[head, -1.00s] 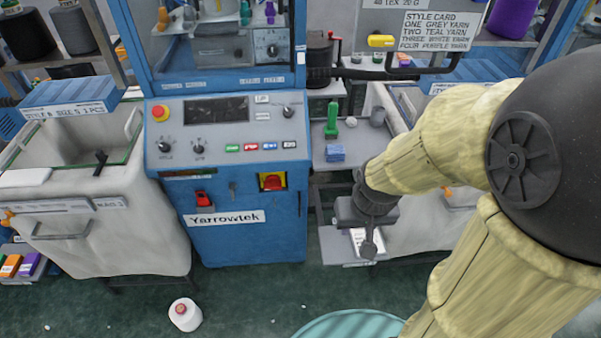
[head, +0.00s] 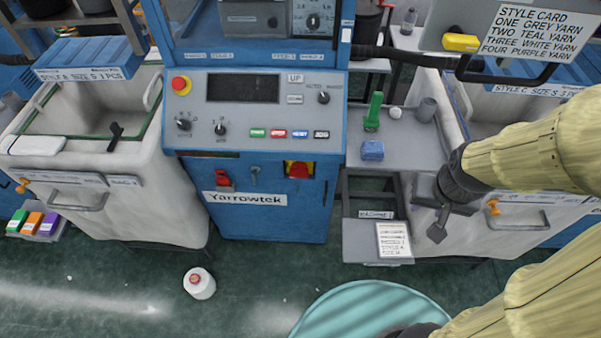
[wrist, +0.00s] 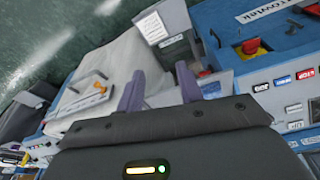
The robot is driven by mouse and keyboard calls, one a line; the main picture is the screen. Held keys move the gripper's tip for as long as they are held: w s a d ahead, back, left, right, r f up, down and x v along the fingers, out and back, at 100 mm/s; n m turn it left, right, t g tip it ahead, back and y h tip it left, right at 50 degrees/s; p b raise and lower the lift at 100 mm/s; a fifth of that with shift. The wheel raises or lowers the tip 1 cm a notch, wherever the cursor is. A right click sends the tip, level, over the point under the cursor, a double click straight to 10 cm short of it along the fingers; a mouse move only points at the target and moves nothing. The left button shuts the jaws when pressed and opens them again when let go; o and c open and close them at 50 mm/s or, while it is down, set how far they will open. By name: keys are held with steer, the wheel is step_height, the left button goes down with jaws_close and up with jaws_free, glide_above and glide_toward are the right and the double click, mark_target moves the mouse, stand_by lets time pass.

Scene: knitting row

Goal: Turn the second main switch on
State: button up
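The blue Yarrowtek machine (head: 265,222) stands ahead in the head view. On its front, under the sloped panel, are a red knob on a yellow plate (head: 298,170), a small grey lever (head: 255,176) and a red switch-like part (head: 223,180) to the left. Which is the second main switch I cannot tell. The red knob also shows in the wrist view (wrist: 250,47). My gripper (head: 440,216) is right of the machine, apart from it, before the right white bin. In the wrist view its purple fingers (wrist: 160,88) are apart with nothing between them.
A lower tray (head: 360,243) bears a paper card. White bins flank the machine.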

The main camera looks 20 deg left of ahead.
steer(key=o, duration=0.3)
steer(key=shift+s, duration=0.2)
steer(key=o, duration=0.4)
steer(key=w+a+f+t+b, duration=0.1)
steer(key=w+a+f+b, duration=0.1)
steer(key=f, duration=0.3)
steer(key=w+a+f+t+b, duration=0.1)
steer(key=w+a+f+b, duration=0.2)
steer(key=a+f+b, duration=0.1)
steer(key=w+a+f+t+y+b, duration=0.1)
steer(key=w+a+f+b, duration=0.2)
steer(key=a+f, duration=0.2)
steer(key=shift+f+m+t, duration=0.3)
steer(key=shift+m, duration=0.1)
steer(key=n+t+y+b, duration=0.3)
steer(key=t+b, duration=0.8)
steer(key=b, duration=0.5)
glide_toward(298, 178)
steer(key=v, duration=0.6)
steer(key=shift+s+d+f+p, duration=0.15)
steer(key=shift+s+f+p, duration=0.05)
steer(key=shift+p, duration=0.15)
steer(key=x, duration=1.7)
steer(key=shift+w+r, duration=0.25)
